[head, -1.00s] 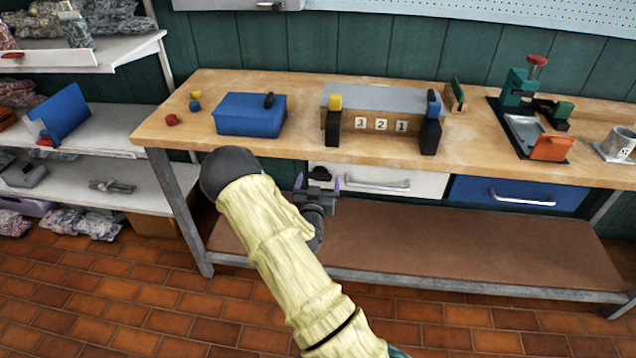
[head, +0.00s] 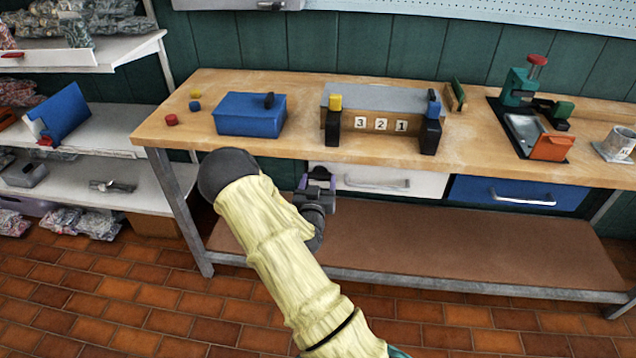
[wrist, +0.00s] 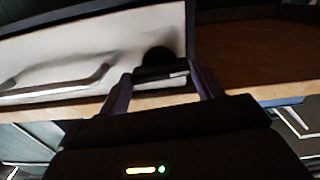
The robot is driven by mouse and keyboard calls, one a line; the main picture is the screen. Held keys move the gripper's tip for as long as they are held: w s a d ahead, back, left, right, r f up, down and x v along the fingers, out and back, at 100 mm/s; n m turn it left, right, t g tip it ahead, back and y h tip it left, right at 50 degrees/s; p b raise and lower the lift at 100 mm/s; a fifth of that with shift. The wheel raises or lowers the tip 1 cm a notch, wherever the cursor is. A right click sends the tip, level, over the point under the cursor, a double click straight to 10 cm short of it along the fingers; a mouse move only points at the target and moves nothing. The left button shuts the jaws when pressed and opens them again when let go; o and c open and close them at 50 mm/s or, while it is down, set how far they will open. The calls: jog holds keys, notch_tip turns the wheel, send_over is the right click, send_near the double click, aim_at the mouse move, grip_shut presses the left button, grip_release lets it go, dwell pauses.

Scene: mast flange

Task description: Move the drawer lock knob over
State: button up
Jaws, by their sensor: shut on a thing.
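The dark drawer lock knob (head: 320,171) is on the left part of the white drawer front (head: 408,176), under the bench top. My gripper (head: 317,181) is in front of it, with one purple finger on each side. In the wrist view the round black knob (wrist: 157,57) and a dark bar below it show between the fingers of my gripper (wrist: 162,82) against the pale drawer front (wrist: 60,50). My gripper is shut on the knob. The exact contact of the fingertips is too dark to make out.
The white drawer's metal handle (head: 376,184) is right of my gripper. A blue drawer (head: 470,190) is further right. The bench top (head: 300,145) overhangs above, and a brown lower shelf (head: 450,245) lies below. A metal bench leg (head: 180,210) stands to the left.

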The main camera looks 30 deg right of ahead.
jog(key=n, duration=0.3)
jog(key=shift+a+n, duration=0.1)
jog(key=shift+n, duration=0.3)
jog(key=n, duration=0.4)
jog(key=shift+n, duration=0.3)
jog(key=n, duration=0.4)
jog(key=shift+n+p, duration=0.3)
jog(key=n, duration=0.4)
jog(key=shift+f, duration=0.1)
jog(key=o, duration=1)
